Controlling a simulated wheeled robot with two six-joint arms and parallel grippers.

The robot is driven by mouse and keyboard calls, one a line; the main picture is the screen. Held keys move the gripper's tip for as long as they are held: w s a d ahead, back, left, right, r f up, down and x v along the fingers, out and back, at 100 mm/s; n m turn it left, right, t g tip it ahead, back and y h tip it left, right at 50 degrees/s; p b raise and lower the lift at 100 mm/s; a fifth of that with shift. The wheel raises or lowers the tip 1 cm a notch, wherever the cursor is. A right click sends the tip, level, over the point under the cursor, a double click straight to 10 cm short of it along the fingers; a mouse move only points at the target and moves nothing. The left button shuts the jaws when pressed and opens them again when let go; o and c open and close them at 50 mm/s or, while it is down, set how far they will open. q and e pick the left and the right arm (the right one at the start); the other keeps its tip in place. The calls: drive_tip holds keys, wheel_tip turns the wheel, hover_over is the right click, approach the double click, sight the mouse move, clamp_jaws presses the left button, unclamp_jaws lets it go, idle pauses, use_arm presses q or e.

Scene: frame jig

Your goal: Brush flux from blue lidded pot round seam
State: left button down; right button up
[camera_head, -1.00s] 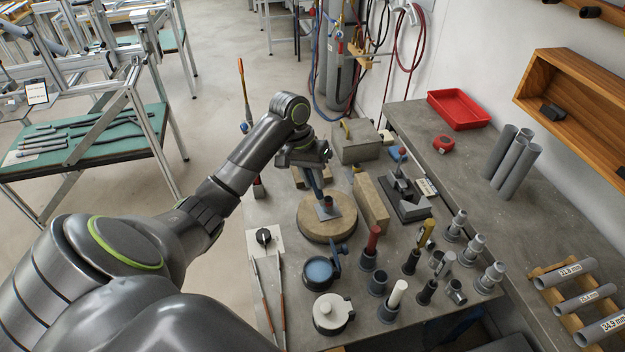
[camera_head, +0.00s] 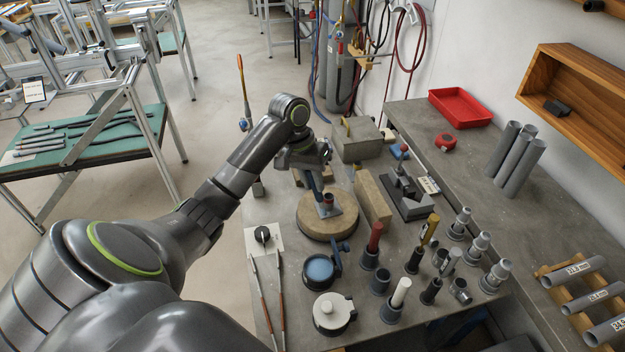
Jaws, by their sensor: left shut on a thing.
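The blue pot (camera_head: 319,270) stands on the bench with its lid (camera_head: 337,259) swung up at its right side. My left gripper (camera_head: 312,172) is above the far side of a round tan block (camera_head: 316,226). It is shut on a slim blue-grey thing (camera_head: 316,186), probably the brush, which points down toward a small grey fitting (camera_head: 329,209) on the block. The gripper's own wrist partly hides the grip. I cannot tell whether the tip touches the fitting, and its seam is too small to make out. My right gripper is not in view.
A white-lidded pot (camera_head: 331,312) stands in front of the blue pot. Two thin rods (camera_head: 264,298) lie to the left. Several grey fittings and holders crowd the right, including one with a red handle (camera_head: 374,238). A tan brick (camera_head: 372,198) stands close beside the round block.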

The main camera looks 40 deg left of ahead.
use_arm(q)
drive_tip(key=shift+f, duration=0.55)
drive_tip(key=shift+a, duration=0.15)
